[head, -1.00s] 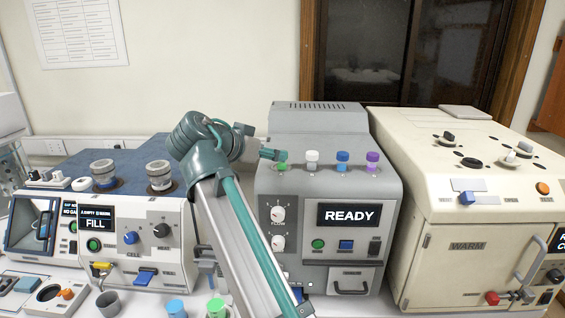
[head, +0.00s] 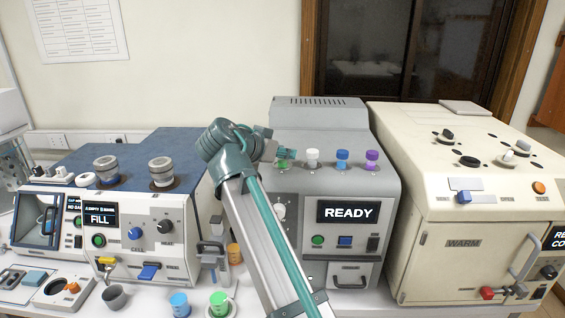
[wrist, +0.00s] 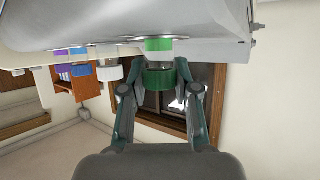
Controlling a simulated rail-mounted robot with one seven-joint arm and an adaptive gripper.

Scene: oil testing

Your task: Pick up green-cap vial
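The green-cap vial (head: 282,164) stands in the top of the grey machine, leftmost in a row of capped vials. Its green cap (wrist: 160,77) shows in the wrist view, between my two fingers. My gripper (head: 288,154) is at the cap in the head view and partly covers it. In the wrist view my gripper (wrist: 160,90) is open, with one finger on each side of the cap and a visible gap to each. The vial's body is mostly hidden in the machine.
White (head: 312,158), blue (head: 343,158) and purple (head: 372,159) caps stand to the right in the same row. The grey machine (head: 300,120) reads READY. A cream machine (head: 440,215) stands right, a FILL machine (head: 145,235) left.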

